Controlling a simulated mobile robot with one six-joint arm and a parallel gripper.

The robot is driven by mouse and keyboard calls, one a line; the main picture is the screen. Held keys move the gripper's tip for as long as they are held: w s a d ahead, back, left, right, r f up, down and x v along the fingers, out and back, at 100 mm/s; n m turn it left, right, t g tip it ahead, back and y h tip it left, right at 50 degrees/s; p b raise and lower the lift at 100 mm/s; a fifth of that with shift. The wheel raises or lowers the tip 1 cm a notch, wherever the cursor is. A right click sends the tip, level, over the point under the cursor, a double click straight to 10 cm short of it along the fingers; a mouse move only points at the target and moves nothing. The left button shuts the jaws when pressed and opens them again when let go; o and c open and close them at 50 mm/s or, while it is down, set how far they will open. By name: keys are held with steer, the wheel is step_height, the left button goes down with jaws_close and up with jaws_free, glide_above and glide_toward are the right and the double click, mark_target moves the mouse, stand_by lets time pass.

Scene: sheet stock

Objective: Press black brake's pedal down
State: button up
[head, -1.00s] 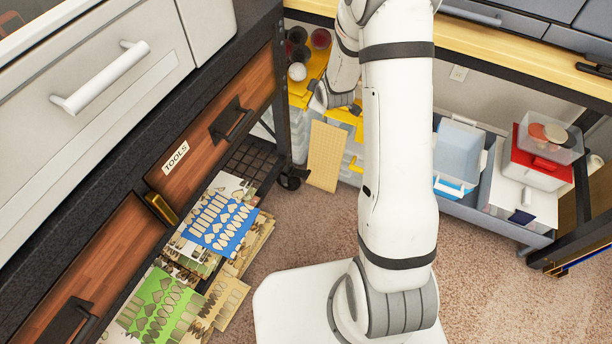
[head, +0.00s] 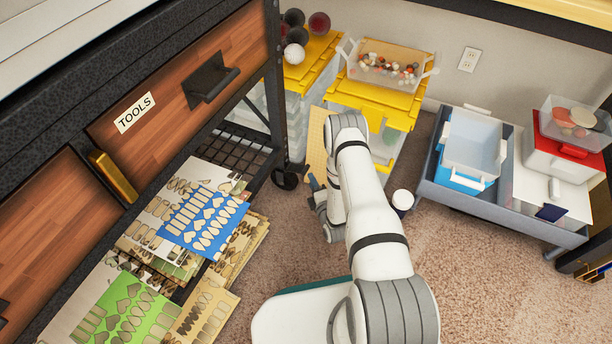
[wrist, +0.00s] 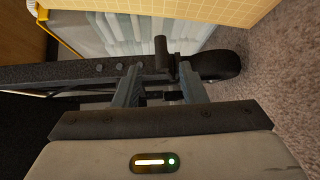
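The black caster (head: 286,179) stands on the carpet under the cabinet's leg in the head view. In the wrist view its dark wheel (wrist: 220,65) is just right of the fingertips. A small black lever-like piece (wrist: 161,50), which looks like the brake's pedal, stands out at the wheel's left side, in line with the gap between my fingers. My gripper (wrist: 159,72) has its two grey fingers apart, with nothing clearly held. In the head view my gripper (head: 316,192) is low, just right of the caster. Whether the fingertips touch the pedal cannot be told.
Yellow-lidded clear bins (head: 378,95) stand behind the caster. A white cup-like item (head: 402,200) stands right of my arm. A grey cart (head: 450,193) is further right. Sheet stock (head: 205,222) sticks out at left. Carpet at the front right is clear.

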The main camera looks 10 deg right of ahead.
mark_target(306, 169)
steer(key=w+b, duration=0.1)
steer(key=w, duration=0.1)
steer(key=w+b, duration=0.1)
steer(key=w, duration=0.2)
steer(key=w+a+f+b, duration=0.1)
steer(key=w, duration=0.1)
steer(key=shift+w+a, duration=0.1)
steer(key=shift+w, duration=0.1)
steer(key=shift+r, duration=0.1)
jaws_close()
stand_by(0.4)
